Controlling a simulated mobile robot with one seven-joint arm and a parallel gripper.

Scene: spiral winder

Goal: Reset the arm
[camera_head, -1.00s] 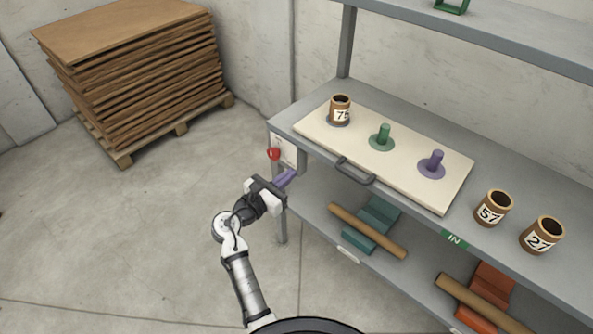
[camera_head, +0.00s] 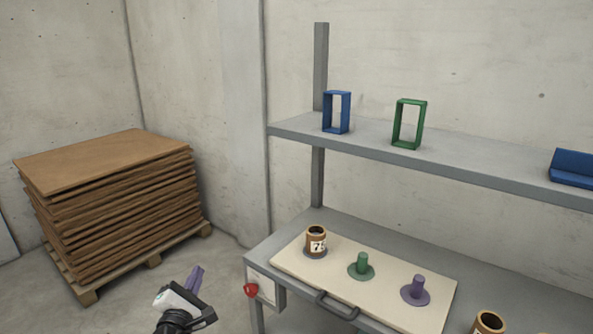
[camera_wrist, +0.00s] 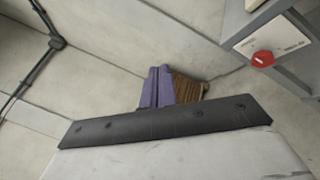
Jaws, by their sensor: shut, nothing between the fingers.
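My gripper (camera_head: 196,276) is at the bottom of the head view, in front of the workbench and to its left. Its purple fingers point up and are closed together with nothing between them. In the wrist view the fingers (camera_wrist: 158,86) show side by side above a dark bar. Only the end of my arm shows in the head view; the rest is below the frame. The gripper is apart from the bench and touches nothing that I can see.
A grey bench holds a cream board (camera_head: 395,311) with a brown spool marked 75 (camera_head: 316,243), a green peg (camera_head: 361,266) and a purple peg (camera_head: 416,290). Stacked brown sheets (camera_head: 105,215) stand at left. Blue (camera_head: 336,128) and green frames (camera_head: 409,143) stand on the upper shelf.

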